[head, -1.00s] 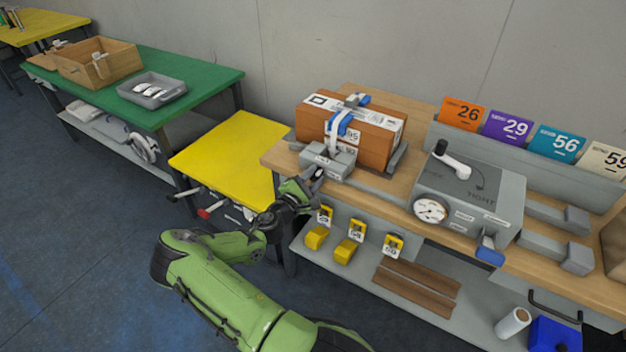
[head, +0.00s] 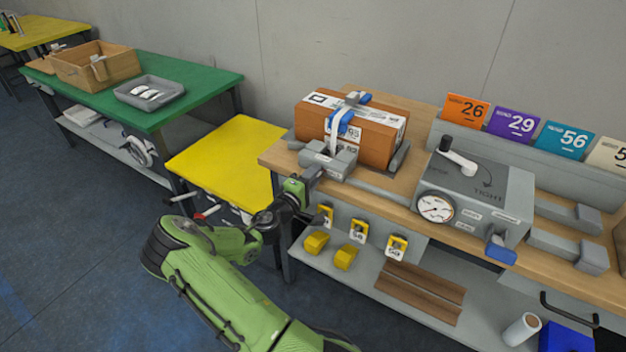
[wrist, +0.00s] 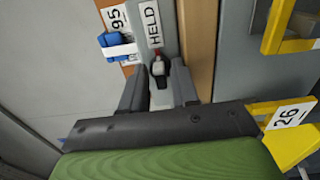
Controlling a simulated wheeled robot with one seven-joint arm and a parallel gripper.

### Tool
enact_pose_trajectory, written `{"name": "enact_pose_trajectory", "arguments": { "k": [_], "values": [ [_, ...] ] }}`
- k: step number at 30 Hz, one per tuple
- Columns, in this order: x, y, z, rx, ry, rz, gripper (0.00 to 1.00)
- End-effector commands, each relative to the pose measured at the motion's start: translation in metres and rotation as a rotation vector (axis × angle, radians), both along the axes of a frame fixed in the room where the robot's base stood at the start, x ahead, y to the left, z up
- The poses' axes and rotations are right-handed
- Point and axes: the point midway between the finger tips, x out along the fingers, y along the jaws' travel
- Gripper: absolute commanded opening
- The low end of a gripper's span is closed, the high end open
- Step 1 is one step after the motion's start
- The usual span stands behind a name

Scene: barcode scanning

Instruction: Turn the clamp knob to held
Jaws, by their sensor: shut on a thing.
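The clamp (head: 340,163) is a grey block in front of a strapped brown box (head: 372,143) on the wooden bench. My gripper (head: 315,171) is at the clamp's front left end. In the wrist view, my two dark fingers (wrist: 158,88) stand on either side of the clamp knob (wrist: 158,70), a small dark piece with a pale lower part, and are shut on it. A white label reading HELD (wrist: 152,25) lies just beyond the knob. In the head view the gripper and clamp edge hide the knob.
A grey unit with a dial gauge (head: 435,207), a crank (head: 457,157) and TIGHT marking stands to the right. Yellow tags (head: 358,231) hang below the bench front. A yellow table (head: 225,155) is to the left. Numbered cards (head: 515,125) stand at the back.

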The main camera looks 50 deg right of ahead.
Motion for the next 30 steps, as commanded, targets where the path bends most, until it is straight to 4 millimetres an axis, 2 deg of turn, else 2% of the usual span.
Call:
{"name": "enact_pose_trajectory", "arguments": {
  "k": [16, 17, 18, 26, 30],
  "values": [
    [-0.0002, 0.0004, -0.0019, 0.007, -0.022, 0.000, 0.00],
    [-0.0002, 0.0004, -0.0019, 0.007, -0.022, 0.000, 0.33],
    [-0.0002, 0.0004, -0.0019, 0.007, -0.022, 0.000, 0.38],
    [-0.0002, 0.0004, -0.0015, 0.006, -0.013, 0.000, 0.38],
    [-0.0006, 0.0005, 0.0022, -0.004, 0.112, 0.000, 0.38]
  ]
}}
